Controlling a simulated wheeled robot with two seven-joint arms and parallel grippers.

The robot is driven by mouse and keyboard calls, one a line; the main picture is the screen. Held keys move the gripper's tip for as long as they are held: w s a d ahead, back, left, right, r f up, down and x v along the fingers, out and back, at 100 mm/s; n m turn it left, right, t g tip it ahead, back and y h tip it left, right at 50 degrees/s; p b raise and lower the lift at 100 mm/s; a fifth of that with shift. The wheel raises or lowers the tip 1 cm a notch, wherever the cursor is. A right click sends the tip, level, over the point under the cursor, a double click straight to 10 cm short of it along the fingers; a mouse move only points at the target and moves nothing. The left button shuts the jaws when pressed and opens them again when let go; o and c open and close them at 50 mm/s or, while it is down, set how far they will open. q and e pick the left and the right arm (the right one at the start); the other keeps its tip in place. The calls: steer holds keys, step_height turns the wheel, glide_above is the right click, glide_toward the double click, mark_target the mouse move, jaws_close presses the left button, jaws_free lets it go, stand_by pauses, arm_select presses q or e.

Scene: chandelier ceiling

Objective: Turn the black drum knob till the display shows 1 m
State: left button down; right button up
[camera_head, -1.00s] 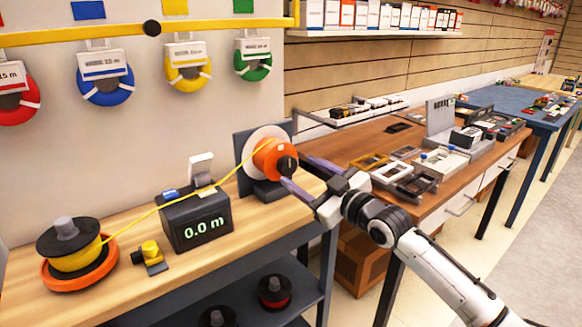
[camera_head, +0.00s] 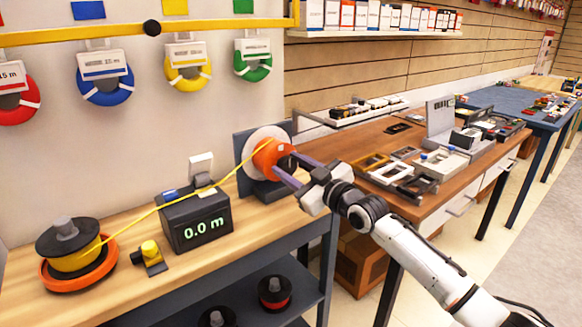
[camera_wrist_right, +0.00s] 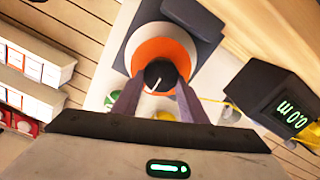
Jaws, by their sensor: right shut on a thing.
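The black drum knob (camera_wrist_right: 160,76) sits at the centre of the orange drum (camera_head: 266,158), in front of a white disc; a white line marks its face. My right gripper (camera_head: 284,165) has its two fingers on either side of the knob, and it is shut on it. In the right wrist view the fingers (camera_wrist_right: 160,98) flank the knob. The display (camera_head: 204,228) on the black meter box reads 0.0 m in green. A yellow cable (camera_head: 160,207) runs from the drum over the box to the supply spool (camera_head: 72,262). My left gripper is not in view.
A small yellow and black fitting (camera_head: 150,257) stands between spool and box. Coloured cable coils (camera_head: 187,72) hang on the wall above. A brown table (camera_head: 335,146) with trays stands to the right. The bench's front strip is clear.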

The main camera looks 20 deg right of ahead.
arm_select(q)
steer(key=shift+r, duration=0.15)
arm_select(e)
steer(key=shift+o, duration=0.2)
steer(key=shift+m, duration=0.4)
